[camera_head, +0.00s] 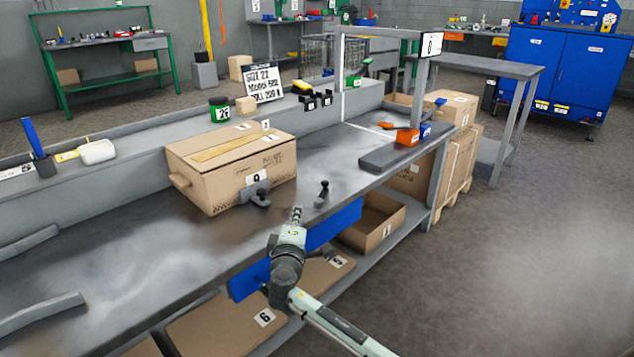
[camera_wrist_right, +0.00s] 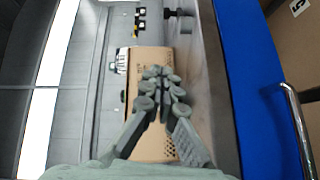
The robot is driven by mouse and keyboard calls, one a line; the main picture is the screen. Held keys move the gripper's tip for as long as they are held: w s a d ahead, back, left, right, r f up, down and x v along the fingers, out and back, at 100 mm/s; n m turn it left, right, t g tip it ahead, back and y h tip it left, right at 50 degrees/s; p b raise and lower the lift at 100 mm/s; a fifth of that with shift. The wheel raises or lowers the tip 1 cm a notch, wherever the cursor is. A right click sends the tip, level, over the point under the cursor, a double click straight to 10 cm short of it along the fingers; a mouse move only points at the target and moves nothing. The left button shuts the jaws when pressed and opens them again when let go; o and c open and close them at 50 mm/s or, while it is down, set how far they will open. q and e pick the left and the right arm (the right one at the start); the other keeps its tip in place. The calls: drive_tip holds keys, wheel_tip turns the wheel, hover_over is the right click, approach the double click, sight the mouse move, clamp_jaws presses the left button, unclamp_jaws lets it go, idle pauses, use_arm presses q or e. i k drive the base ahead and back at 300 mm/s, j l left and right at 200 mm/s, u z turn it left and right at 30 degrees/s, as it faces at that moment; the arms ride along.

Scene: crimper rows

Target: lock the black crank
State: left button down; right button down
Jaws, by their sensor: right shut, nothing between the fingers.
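The black crank (camera_head: 322,194) stands on the grey bench near its front edge, to the right of the cardboard box, its knob tilted up. A grey fixture with a dark knob (camera_head: 257,193) sits at the box's front. My right gripper (camera_head: 297,214) is at the bench's front edge, below and left of the crank and apart from it in the picture. In the right wrist view its fingers (camera_wrist_right: 160,76) are together and empty. That view also shows a dark-knobbed part (camera_wrist_right: 178,13) at the top; I cannot tell which one. My left gripper is out of view.
The cardboard box (camera_head: 230,168) stands on the bench (camera_head: 130,240) behind the gripper. A blue drawer front (camera_head: 334,223) lies under the bench edge, with a metal handle (camera_wrist_right: 297,115) in the wrist view. A dark board (camera_head: 385,160) lies farther right. Bench surface left is mostly clear.

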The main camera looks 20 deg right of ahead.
sight(322, 193)
drive_tip(key=i+l, duration=0.3)
drive_tip(key=l, duration=0.15)
drive_tip(key=i+l, duration=0.3)
drive_tip(key=l, duration=0.15)
